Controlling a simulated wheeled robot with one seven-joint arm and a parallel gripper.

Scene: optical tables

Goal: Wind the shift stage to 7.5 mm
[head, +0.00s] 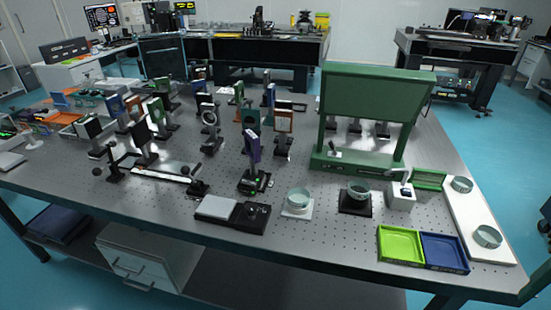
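No part labelled as the shift stage can be read at this size. A long pale rail stage (160,174) with black knobs at its ends lies on the left-centre of the optical table (310,242). A black stage (250,184) with small green lights stands at the front centre and carries an upright purple-framed plate (253,147). Any scale or reading on either is too small to make out. My gripper is not in view.
A green frame (378,92) stands at the right. Near the front edge are a flat scale-like device (217,207), round dishes (298,197), a lime tray (400,245) and a blue tray (444,252). Several upright optic mounts crowd the back left. Blue floor is open at the right.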

